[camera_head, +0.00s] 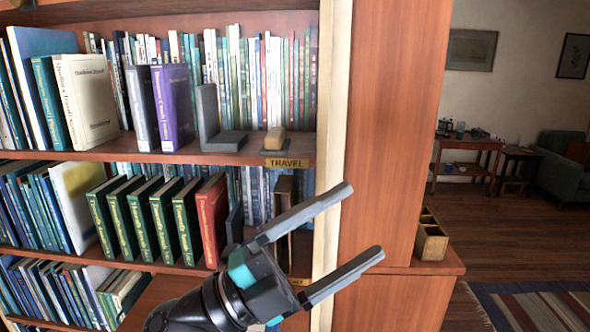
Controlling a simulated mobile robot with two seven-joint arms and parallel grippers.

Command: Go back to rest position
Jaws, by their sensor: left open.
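My left gripper (350,222) is in the lower middle of the head view, in front of the right end of the bookshelf (388,140). Its two grey fingers point up and to the right, spread wide apart with nothing between them. The fingers cover part of the shelf's light upright edge and part of the middle shelf, including some of its label. I cannot tell how close the fingers are to the wood. My right gripper is not in view.
The upper shelf (280,152) holds books, a grey bookend (212,115) and a "TRAVEL" label (287,163). Green books and a red book (212,215) stand below. A wooden box (431,240) sits on a ledge at right. Open floor lies beyond.

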